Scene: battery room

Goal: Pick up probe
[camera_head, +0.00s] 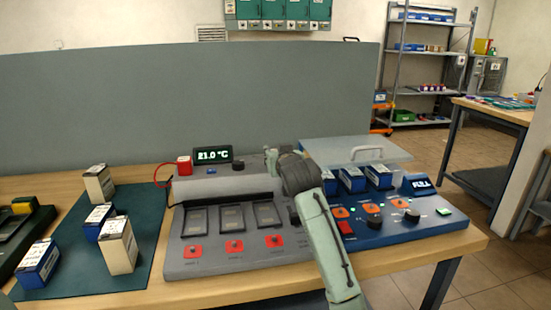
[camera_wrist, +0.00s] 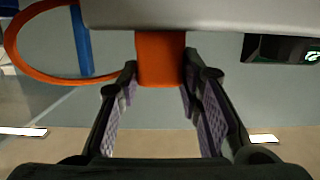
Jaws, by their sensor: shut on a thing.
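In the wrist view the probe (camera_wrist: 160,60) is an orange block at the edge of a pale grey surface, with an orange cable looping at the left. My gripper (camera_wrist: 160,85) has its fingertips on either side of it, shut on it. The far end of the block is hidden by the grey surface. In the head view a red block (camera_head: 184,164) with a looped red cable is left of the temperature display (camera_head: 212,155). My arm crosses the console's right part there, and my fingertips cannot be made out.
A grey console (camera_head: 180,260) with three slots and red buttons stands mid-table. A blue charger unit (camera_head: 400,235) holding batteries is at its right. Several boxed batteries stand on a green mat (camera_head: 90,283) at the left. A grey partition (camera_head: 100,110) rises behind the table.

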